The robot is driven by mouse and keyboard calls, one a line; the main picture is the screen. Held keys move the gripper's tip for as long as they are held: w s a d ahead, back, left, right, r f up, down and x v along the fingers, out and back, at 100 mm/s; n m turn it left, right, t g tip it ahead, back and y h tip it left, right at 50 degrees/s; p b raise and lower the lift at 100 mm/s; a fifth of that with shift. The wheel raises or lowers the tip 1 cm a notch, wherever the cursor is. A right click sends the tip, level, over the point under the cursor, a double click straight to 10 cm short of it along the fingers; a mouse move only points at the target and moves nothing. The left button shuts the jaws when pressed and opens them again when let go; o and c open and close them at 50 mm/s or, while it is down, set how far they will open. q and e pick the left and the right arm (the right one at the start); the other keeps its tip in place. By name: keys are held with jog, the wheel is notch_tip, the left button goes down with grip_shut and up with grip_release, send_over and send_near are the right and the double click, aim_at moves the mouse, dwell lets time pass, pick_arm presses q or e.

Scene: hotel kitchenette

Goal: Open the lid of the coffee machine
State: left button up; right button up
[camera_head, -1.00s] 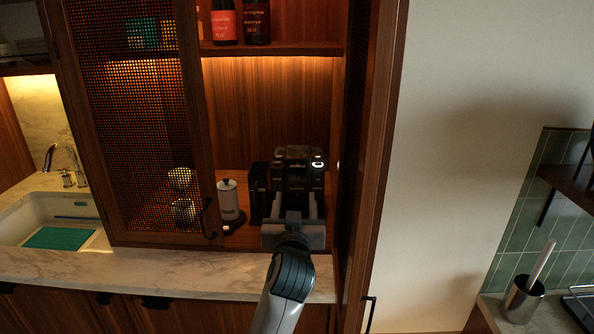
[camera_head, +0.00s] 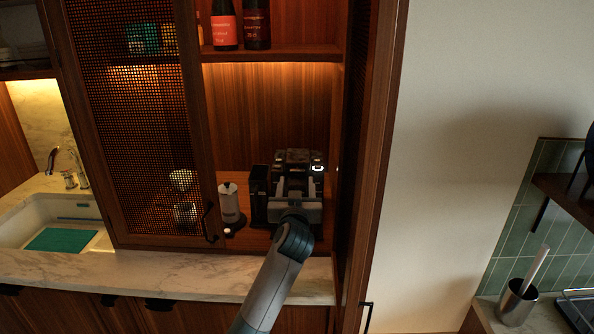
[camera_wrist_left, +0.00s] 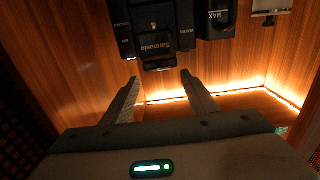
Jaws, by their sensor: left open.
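The black coffee machine (camera_head: 297,156) stands in the open cabinet bay, with a small white light at its right. Its dark front part (camera_wrist_left: 158,50) shows at the top of the left wrist view, cut off by the frame. I cannot tell whether its lid is up or down. My left gripper (camera_head: 296,185) is open and empty in front of the machine, covering its lower front in the head view. In the left wrist view the left gripper's fingertips (camera_wrist_left: 160,79) are spread on either side just short of the machine's front block. My right gripper is not in view.
A dark narrow box (camera_head: 259,194) stands just left of the machine, with a white canister (camera_head: 230,203) beyond it. A mesh door (camera_head: 135,140) is at left and a wooden panel (camera_head: 365,170) closely at right. A bottle shelf (camera_head: 275,54) is above.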

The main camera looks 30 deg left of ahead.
aim_at(297, 182)
pick_arm(q)
jog(key=p+x, duration=0.1)
jog(key=x, duration=0.5)
jog(key=shift+w+p, duration=0.2)
jog(key=shift+p, duration=0.1)
jog(key=shift+c, duration=0.7)
